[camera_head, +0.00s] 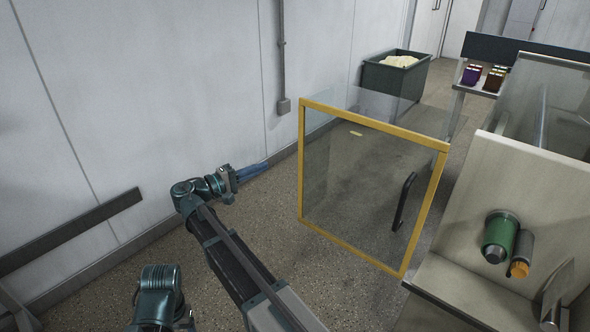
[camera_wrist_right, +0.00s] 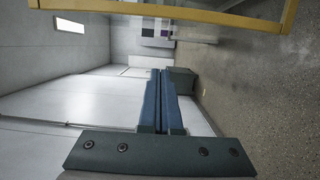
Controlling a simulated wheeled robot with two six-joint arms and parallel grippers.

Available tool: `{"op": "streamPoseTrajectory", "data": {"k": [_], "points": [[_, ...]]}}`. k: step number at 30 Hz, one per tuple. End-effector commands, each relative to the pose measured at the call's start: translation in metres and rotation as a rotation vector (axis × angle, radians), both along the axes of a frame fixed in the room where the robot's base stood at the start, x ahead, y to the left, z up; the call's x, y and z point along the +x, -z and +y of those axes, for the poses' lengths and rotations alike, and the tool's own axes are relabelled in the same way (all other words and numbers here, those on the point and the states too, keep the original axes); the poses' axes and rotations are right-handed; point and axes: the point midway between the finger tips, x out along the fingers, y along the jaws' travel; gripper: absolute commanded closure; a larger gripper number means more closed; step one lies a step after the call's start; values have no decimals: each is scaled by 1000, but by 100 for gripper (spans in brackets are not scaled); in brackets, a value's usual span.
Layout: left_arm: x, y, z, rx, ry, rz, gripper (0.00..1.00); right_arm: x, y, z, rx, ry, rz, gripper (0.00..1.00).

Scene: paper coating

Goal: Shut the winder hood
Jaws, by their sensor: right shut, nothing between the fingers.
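The winder hood (camera_head: 372,121) is a clear panel in a yellow frame, standing upright at an angle beside the left side of the machine. A black handle (camera_head: 403,202) shows on the panel near its right edge. My right gripper (camera_head: 264,165) is shut and empty, with its blue fingers together, left of the hood's left edge and apart from it. In the right wrist view the shut fingers (camera_wrist_right: 162,75) point away from the camera, and part of a yellow frame (camera_wrist_right: 200,14) crosses the top. My left gripper is not in view.
The machine (camera_head: 530,190) at the right carries a green cylinder (camera_head: 498,238) and a smaller dark one with an orange end (camera_head: 522,254). A dark bin (camera_head: 395,75) stands behind the hood. The wall (camera_head: 180,80) is close on the left. Bare floor (camera_head: 270,220) lies between.

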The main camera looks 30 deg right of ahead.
Motion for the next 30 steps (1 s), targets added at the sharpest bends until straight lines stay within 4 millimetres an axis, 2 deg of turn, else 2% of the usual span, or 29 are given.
{"op": "streamPoseTrajectory", "data": {"k": [5,19,21,24,30], "points": [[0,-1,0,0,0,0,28,1,-1,-13,2,1,0,100],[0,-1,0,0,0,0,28,14,0,-103,3,3,0,100],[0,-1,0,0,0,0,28,-2,0,-105,3,0,0,100],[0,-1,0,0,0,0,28,-12,0,-109,3,-1,0,100],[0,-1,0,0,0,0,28,-22,0,-113,3,-1,0,100]]}}
